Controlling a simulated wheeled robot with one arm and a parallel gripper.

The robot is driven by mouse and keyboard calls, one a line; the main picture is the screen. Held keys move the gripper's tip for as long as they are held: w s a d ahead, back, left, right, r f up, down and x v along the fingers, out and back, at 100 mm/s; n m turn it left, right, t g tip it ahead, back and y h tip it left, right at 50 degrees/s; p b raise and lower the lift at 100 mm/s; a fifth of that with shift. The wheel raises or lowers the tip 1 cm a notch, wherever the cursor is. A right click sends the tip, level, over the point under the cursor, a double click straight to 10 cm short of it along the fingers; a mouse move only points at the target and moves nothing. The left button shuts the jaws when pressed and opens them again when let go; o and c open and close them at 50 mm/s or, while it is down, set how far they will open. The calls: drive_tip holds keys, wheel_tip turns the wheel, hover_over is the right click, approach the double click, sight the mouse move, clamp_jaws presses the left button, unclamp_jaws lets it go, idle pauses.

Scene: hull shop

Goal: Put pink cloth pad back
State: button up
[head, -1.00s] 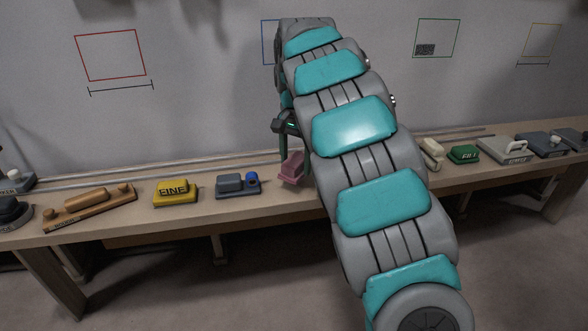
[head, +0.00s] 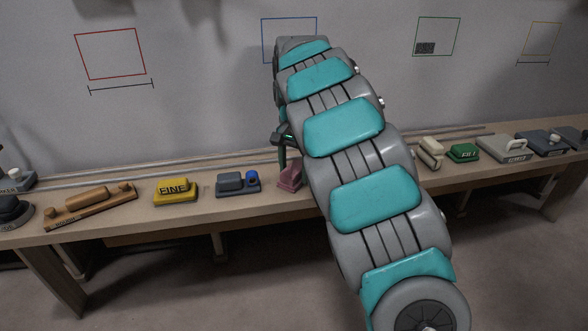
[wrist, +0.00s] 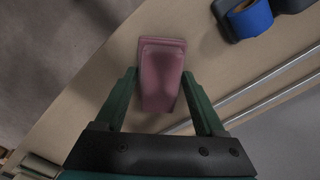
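The pink cloth pad (head: 290,177) is at the bench's middle, just left of my arm in the head view. It sits level, at or just above the bench top; I cannot tell if it bears on the wood. In the wrist view the pink pad (wrist: 162,75) lies between my two green fingers, with the fingertips close against both sides. My gripper (wrist: 160,74) appears shut on it. In the head view my gripper (head: 284,160) points down at the pad, and my arm hides its right side.
The bench (head: 130,220) holds a yellow block (head: 175,192), a grey block with a blue roll (head: 238,184) close left of the pad, and a wooden tool (head: 90,205). Right of my arm stand a cream block (head: 429,152) and a green block (head: 463,153). Rails run behind.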

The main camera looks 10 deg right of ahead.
sight(295, 170)
drive_tip(key=o, duration=0.4)
drive_tip(key=shift+o, duration=0.2)
wheel_tip(295, 170, up, 12)
idle(0.5)
drive_tip(key=shift+r, duration=0.1)
drive_tip(key=s+d+f+n, duration=0.2)
drive_tip(key=s+n, duration=0.1)
drive_tip(key=s, duration=1.5)
drive_tip(key=s+a+f+n+g, duration=0.1)
drive_tip(key=s+f+n, duration=0.2)
drive_tip(key=s, duration=0.9)
drive_tip(key=s+a+f+n, duration=0.1)
drive_tip(key=s+f+n, duration=0.2)
drive_tip(key=s+f, duration=0.6)
drive_tip(key=s, duration=0.4)
drive_tip(key=shift+s+g, duration=0.25)
drive_tip(key=shift+g, duration=0.15)
